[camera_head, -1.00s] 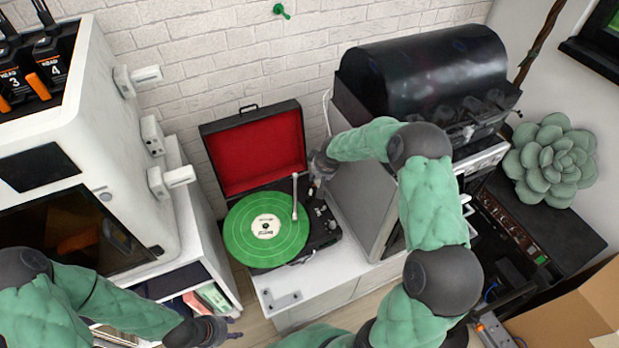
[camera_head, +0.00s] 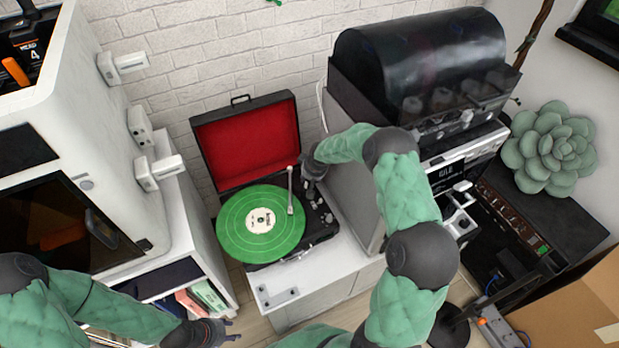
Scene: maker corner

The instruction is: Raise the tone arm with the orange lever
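The record player (camera_head: 268,265) stands with its red-lined lid open on the white cabinet. A green record (camera_head: 262,222) lies on its platter. The white tone arm (camera_head: 290,190) runs along the right of the record, its head end by the record's right edge. My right gripper (camera_head: 312,180) is at the player's back right corner, close beside the tone arm's base. It covers that area, and I cannot make out the orange lever or the finger opening. My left gripper (camera_head: 228,331) is low at the left, away from the player, its fingers apart and empty.
A white machine (camera_head: 160,230) stands left of the player. A grey cabinet with a dark domed machine (camera_head: 420,60) on top stands close on the right, beside my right arm. The white cabinet top (camera_head: 330,262) in front of the player is mostly clear. A cardboard box (camera_head: 570,310) is at lower right.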

